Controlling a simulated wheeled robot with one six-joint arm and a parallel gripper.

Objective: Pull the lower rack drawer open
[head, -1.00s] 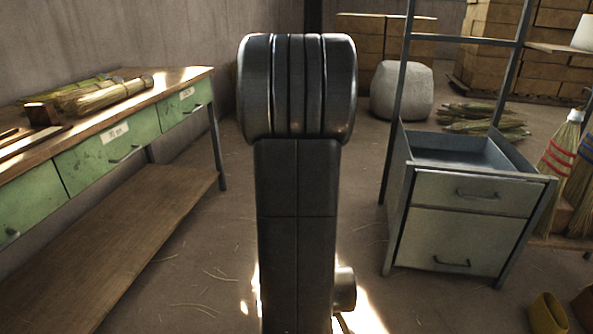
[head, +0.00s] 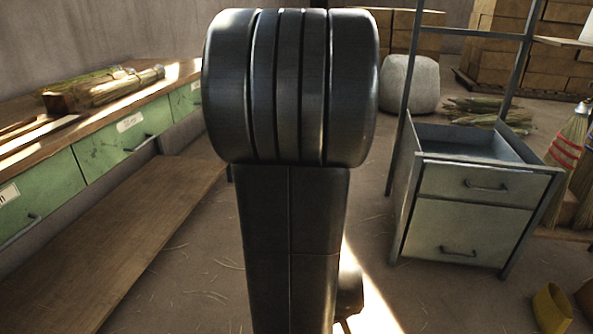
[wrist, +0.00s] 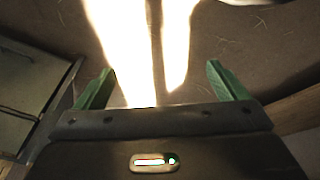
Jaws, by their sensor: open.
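The metal rack stands on the right in the head view, its post (head: 403,120) rising at the left. Its lower drawer (head: 465,232) has a pale front with a dark bar handle (head: 458,252) and looks shut. The upper drawer (head: 478,185) above it has its own handle. My gripper (wrist: 165,88) shows in the wrist view with its two green fingers wide apart and nothing between them. Below it are bare floor and bright light streaks. A pale panel (wrist: 22,110) at the left there looks like the rack's front. My arm hides the gripper in the head view.
A workbench with green drawers (head: 120,140) and a low wooden shelf (head: 150,220) runs along the left. A yellow object (head: 551,308) lies on the floor at lower right. Brooms (head: 572,150) stand right of the rack. Floor in front of the rack is clear.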

